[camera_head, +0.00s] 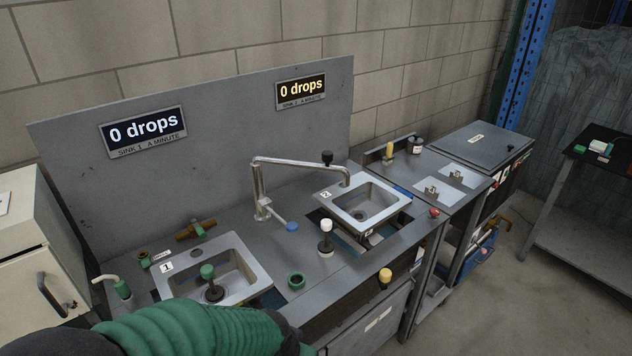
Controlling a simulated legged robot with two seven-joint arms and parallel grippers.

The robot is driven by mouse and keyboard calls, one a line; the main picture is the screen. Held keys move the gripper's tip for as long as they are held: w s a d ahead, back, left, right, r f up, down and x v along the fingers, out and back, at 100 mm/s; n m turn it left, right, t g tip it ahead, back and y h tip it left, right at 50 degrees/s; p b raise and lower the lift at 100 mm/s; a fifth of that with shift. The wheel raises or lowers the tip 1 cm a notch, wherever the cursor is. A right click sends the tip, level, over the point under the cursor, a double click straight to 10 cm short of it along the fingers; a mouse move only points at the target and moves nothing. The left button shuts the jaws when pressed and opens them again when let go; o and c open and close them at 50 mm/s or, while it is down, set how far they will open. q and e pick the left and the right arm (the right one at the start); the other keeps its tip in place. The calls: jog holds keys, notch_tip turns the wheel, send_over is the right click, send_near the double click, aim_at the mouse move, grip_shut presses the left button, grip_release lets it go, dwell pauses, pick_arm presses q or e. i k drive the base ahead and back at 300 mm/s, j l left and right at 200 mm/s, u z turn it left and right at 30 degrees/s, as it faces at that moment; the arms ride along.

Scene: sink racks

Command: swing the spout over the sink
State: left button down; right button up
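The metal spout (300,164) rises from its base on the grey counter and runs right. Its downturned tip is at the left rear edge of sink 2 (342,209), and I cannot tell whether it is over the basin. A green ribbed sleeve of my arm crosses the bottom left and hides part of the front counter. Neither gripper shows.
A black knob (327,157) stands behind the spout's arm. A brass valve (196,230) sits behind sink 1. A grey back panel (230,130) rises behind.

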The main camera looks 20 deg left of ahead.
aim_at(327, 156)
jog(key=i+l+z, duration=0.35)
jog(key=i+z, duration=0.35)
jog(key=i, duration=0.25)
